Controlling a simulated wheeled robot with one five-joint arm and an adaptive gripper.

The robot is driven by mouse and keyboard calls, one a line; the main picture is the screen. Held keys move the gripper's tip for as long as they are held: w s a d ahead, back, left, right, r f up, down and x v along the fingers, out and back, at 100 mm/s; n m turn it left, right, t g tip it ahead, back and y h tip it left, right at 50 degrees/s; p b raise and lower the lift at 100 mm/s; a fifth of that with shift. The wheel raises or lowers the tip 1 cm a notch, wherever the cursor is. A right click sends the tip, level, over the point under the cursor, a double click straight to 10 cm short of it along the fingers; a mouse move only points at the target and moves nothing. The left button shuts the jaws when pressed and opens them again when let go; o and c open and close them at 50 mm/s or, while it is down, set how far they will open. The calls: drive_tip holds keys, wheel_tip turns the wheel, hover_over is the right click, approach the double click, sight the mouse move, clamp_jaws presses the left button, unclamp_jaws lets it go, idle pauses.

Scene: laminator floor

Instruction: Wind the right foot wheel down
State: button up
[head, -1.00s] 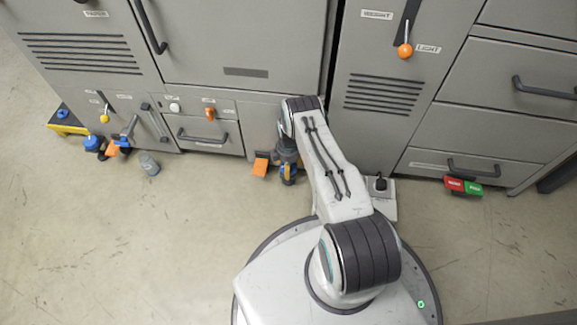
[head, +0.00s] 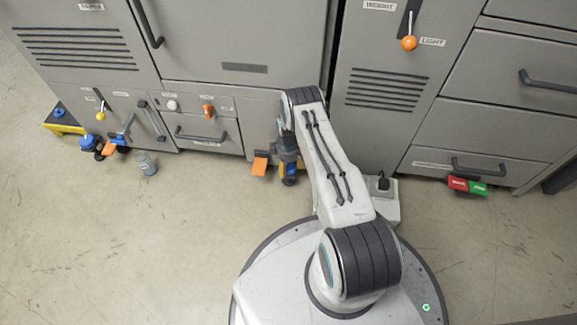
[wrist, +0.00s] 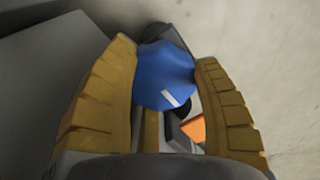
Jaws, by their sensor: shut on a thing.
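The right foot wheel (wrist: 165,75) is a blue lobed knob with a white mark on its face, seen in the wrist view. My gripper (wrist: 172,72) has its two ribbed yellow fingers on either side of the wheel, shut on it. In the head view my gripper (head: 289,172) is low at the foot of the machine, and my arm and fingers hide the wheel there. An orange pedal (head: 262,163) is just left of my gripper; part of it (wrist: 193,129) shows beside the wheel in the wrist view.
Another blue wheel (head: 87,143) and orange pedal (head: 109,147) are at the left machine foot, near a grey bottle (head: 146,163) on the floor. A red and green pedal box (head: 467,185) is at right. Open floor lies in front of the cabinets.

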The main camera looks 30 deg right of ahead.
sight(289, 164)
drive_tip(key=shift+f, duration=0.1)
drive_tip(key=o, duration=1.3)
drive_tip(key=shift+c, duration=0.2)
drive_tip(key=shift+w, duration=0.1)
drive_tip(key=shift+w+r, duration=0.1)
drive_tip(key=shift+r, duration=0.1)
drive_tip(key=shift+w+r, duration=0.1)
drive_tip(key=shift+r, duration=0.5)
drive_tip(key=shift+d+r, duration=0.1)
drive_tip(key=shift+r, duration=3.2)
